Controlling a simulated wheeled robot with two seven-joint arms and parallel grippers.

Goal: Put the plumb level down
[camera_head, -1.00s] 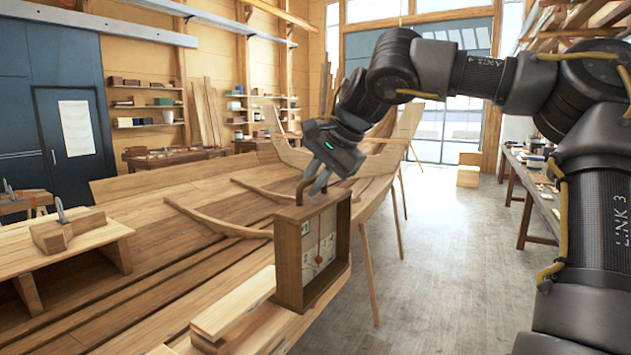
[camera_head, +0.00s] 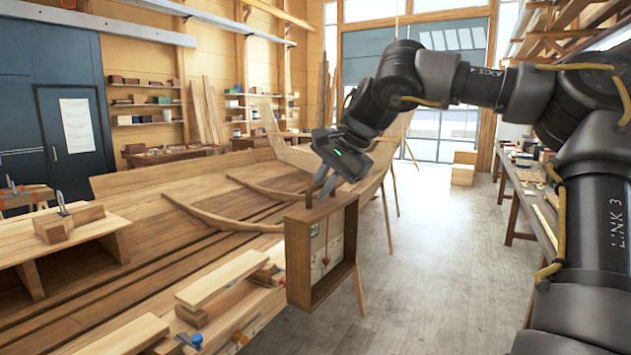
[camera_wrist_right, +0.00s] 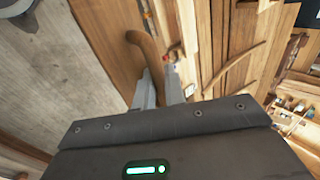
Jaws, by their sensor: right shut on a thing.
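The plumb level (camera_head: 296,262) is an upright, open-fronted wooden box frame with a pale inner board, a small red bob and a curved wooden handle on top. My right gripper (camera_head: 319,192) is above it, pointing down, with its fingers shut on the handle. In the right wrist view the brown handle (camera_wrist_right: 146,46) curves at the fingertips (camera_wrist_right: 160,88). In the head view the level stands out against the grey floor, at the right side of the boards. I cannot tell whether its bottom touches anything. My left gripper is not in view.
Pale boards and blocks (camera_head: 228,280) lie left of the level, with a small blue tool (camera_head: 191,340) near the front. The clinker hull (camera_head: 170,215) fills the left and middle. A low wooden stand (camera_head: 85,237) bears a plane-like tool. Open floor (camera_head: 440,270) lies to the right.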

